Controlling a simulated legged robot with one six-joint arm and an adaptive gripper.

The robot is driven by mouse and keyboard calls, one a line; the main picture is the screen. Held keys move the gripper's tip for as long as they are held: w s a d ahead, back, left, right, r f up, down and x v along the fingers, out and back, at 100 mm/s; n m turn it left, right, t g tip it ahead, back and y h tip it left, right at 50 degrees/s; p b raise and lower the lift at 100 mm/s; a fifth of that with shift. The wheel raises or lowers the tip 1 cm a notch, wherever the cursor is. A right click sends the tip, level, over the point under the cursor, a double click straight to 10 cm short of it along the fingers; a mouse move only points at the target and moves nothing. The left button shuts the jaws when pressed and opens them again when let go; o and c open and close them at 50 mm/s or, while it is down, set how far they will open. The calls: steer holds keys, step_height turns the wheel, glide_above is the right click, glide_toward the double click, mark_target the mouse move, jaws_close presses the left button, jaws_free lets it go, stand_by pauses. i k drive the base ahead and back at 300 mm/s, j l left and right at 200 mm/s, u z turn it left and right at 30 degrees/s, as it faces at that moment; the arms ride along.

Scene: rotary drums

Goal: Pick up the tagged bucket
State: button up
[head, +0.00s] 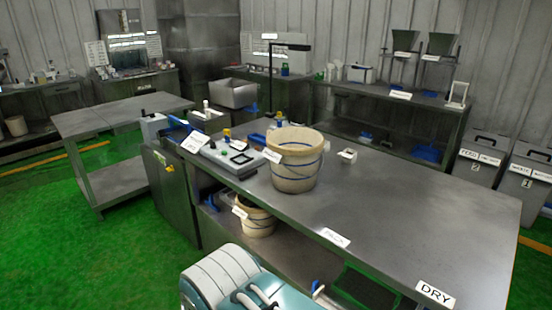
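A cream bucket (295,166) with blue bands stands upright on the steel table (400,215). A small white label shows at its left edge; I cannot tell whether it is fixed to the bucket or stands beside it. A second, similar bucket (259,222) stands on the shelf under the table, its upper part partly hidden by the tabletop. A white tag (240,212) shows at its left side. The writing on both labels is too small to read. My gripper is not in view.
A control panel (230,158) and small bottles are left of the upper bucket. Grey bins (480,158) stand at right. Green floor lies open at left.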

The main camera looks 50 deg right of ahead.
mark_target(294, 153)
steer(key=i+z, duration=0.1)
steer(key=i, duration=0.55)
steer(key=i+j+z, duration=0.1)
steer(key=i, duration=0.55)
steer(key=i+z, duration=0.25)
steer(key=z, duration=0.15)
steer(key=i+j+z, duration=0.15)
steer(key=z, duration=0.25)
steer(key=i+j+z, duration=0.2)
steer(key=z, duration=0.2)
steer(key=i+z, duration=0.2)
steer(key=z, duration=0.2)
steer(key=i+z, duration=0.2)
steer(key=z, duration=0.2)
steer(key=i+z, duration=0.2)
steer(key=z, duration=0.2)
steer(key=i+j+z, duration=0.2)
steer(key=z, duration=0.2)
